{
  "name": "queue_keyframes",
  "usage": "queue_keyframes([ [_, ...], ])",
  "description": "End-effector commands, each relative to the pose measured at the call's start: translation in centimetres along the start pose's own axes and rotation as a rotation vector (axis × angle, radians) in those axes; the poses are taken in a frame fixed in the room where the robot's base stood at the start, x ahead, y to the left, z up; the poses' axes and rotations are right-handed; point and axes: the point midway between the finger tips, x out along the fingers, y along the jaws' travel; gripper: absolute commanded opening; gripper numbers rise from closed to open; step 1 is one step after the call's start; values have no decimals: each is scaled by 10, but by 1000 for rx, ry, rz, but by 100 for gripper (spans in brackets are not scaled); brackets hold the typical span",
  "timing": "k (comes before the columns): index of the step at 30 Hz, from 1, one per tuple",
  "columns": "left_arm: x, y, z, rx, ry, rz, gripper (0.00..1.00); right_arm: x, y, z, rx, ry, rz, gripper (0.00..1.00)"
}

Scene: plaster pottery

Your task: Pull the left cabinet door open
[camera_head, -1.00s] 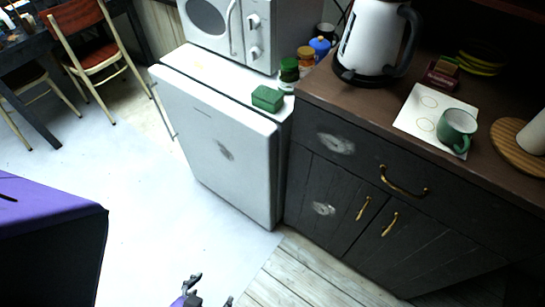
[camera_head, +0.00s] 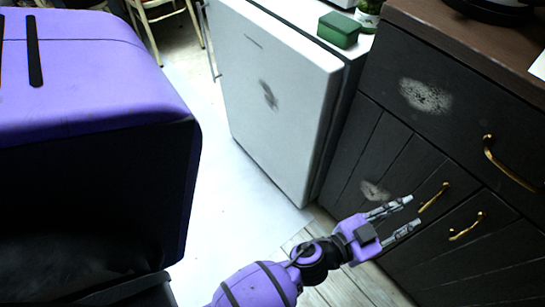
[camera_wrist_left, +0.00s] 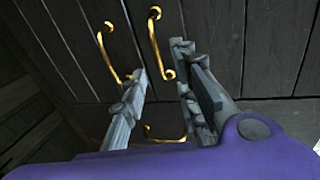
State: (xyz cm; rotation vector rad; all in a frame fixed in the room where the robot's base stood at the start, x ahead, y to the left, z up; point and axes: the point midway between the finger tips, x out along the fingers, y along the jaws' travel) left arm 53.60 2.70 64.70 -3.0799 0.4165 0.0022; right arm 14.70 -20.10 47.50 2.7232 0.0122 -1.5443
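The left cabinet door (camera_head: 375,165) is dark wood with a pale worn patch, and it is closed. Its brass handle (camera_head: 433,197) stands near its right edge. My left gripper (camera_head: 411,212) is open and empty, with its fingertips just left of and slightly below this handle in the head view, apart from it. In the left wrist view, two brass door handles show near the gripper (camera_wrist_left: 160,66), and a third brass handle (camera_wrist_left: 165,138) shows between the fingers. Which of the two belongs to the left door is hard to tell there. My right gripper is out of view.
The right door's handle (camera_head: 467,226) is close to the right of the left one. A drawer with a brass handle (camera_head: 505,166) is above. A white fridge (camera_head: 275,90) with a green box (camera_head: 339,29) on top stands left of the cabinet. Pale floor is clear before it.

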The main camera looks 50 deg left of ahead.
Motion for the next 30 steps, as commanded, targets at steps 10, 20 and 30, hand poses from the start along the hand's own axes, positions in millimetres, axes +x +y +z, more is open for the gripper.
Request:
queue_keyframes([
  [10,30,4,-5,-59,13,20,28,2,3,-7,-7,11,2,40],
  [20,72,5,-4,-59,9,19,28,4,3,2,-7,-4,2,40],
  [30,77,5,-4,-59,8,17,28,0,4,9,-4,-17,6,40],
])
